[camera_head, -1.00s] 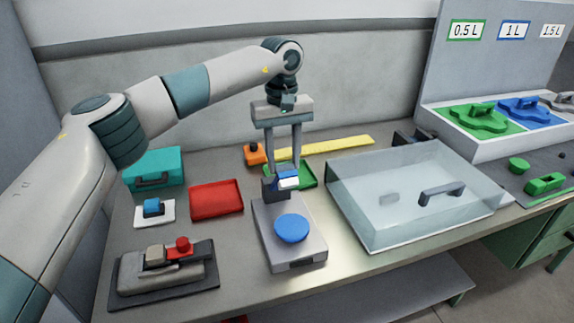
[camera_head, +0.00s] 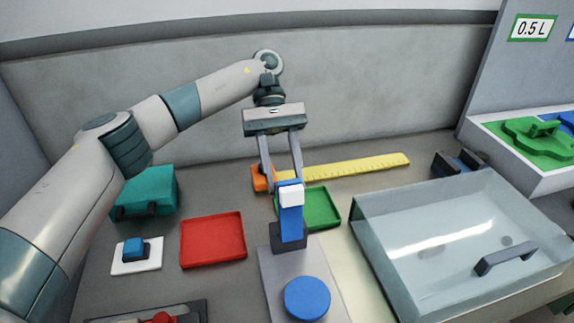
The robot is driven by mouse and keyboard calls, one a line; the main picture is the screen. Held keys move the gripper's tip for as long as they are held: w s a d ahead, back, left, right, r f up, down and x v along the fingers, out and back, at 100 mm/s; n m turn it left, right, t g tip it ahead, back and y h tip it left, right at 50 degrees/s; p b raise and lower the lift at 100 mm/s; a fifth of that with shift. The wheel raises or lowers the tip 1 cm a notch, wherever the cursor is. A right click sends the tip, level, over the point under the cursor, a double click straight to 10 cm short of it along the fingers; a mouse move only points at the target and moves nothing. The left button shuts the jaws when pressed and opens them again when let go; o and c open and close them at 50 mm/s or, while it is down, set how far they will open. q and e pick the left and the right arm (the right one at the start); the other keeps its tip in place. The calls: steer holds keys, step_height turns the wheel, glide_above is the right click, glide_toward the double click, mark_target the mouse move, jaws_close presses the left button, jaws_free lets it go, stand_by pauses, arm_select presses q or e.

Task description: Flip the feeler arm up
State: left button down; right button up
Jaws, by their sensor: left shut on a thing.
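The feeler arm (camera_head: 291,222) is a blue bar with a white tip (camera_head: 291,194). It stands up from a dark block (camera_head: 290,239) at the back of a grey reel labeller base (camera_head: 266,275) and looks upright or nearly so. A round blue disc (camera_head: 307,299) sits on the front of the base. My left gripper (camera_head: 283,186) comes down from above and is shut on the feeler arm at its upper end. The exact contact is partly hidden behind the white tip. My right gripper is not in view.
A green tray (camera_head: 326,219) lies right behind the feeler arm, and a red tray (camera_head: 213,240) lies left. An orange block (camera_head: 262,179) and a yellow ruler (camera_head: 350,167) lie at the back. A clear lidded box (camera_head: 372,265) stands right, and a teal case (camera_head: 148,190) left.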

arm_select(q)
steer(key=shift+w+a+f+g, duration=0.1)
steer(key=shift+w+f+g, duration=0.05)
steer(key=shift+f+g, duration=0.2)
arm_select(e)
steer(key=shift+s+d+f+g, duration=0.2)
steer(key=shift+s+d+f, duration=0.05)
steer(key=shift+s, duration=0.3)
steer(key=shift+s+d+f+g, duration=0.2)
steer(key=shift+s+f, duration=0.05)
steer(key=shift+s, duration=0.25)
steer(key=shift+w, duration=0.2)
